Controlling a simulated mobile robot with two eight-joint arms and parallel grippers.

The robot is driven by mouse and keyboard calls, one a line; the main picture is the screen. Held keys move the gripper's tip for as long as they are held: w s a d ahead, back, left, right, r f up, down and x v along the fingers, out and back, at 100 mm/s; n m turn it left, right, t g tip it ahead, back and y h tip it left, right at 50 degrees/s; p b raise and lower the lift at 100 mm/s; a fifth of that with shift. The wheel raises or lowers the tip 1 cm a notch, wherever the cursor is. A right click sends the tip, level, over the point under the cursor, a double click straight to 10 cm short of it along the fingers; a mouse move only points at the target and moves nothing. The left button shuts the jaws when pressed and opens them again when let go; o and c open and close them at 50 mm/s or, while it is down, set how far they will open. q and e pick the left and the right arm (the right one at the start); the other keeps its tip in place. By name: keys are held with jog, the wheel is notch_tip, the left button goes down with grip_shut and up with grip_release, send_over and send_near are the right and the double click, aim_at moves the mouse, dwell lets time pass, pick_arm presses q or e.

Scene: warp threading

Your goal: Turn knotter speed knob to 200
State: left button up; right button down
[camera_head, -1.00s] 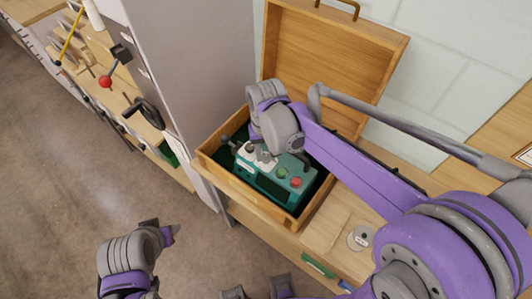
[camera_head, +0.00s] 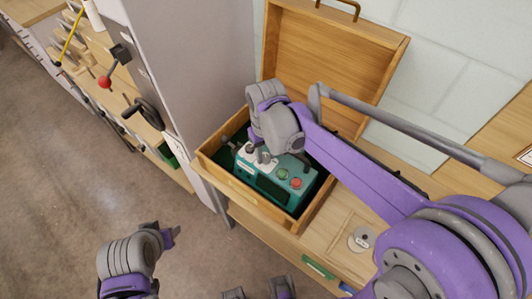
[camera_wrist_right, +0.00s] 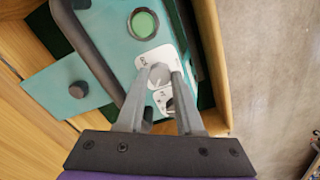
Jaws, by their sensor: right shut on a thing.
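The knotter is a teal control box (camera_head: 275,178) with a green and a red button on top, sitting inside an open wooden case. Its knob (camera_wrist_right: 159,75) is grey and round on a white dial plate (camera_wrist_right: 150,62), seen in the right wrist view. My right gripper (camera_wrist_right: 158,78) is shut on this knob, one finger on each side. In the head view the right gripper (camera_head: 258,154) reaches down to the box, and my wrist partly hides it. The dial markings are too small to read. My left arm's end (camera_head: 160,236) is at the lower left, away from the box; its fingers are unclear.
The wooden case (camera_head: 237,187) has its lid (camera_head: 325,58) raised behind. A grey cabinet (camera_head: 195,65) stands close on the left. A round metal disc (camera_head: 361,239) lies on the wooden surface to the right. Bare floor (camera_head: 75,190) is open at the left.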

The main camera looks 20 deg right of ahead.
jog(key=c, duration=0.5)
grip_release()
jog(key=shift+c, duration=0.2)
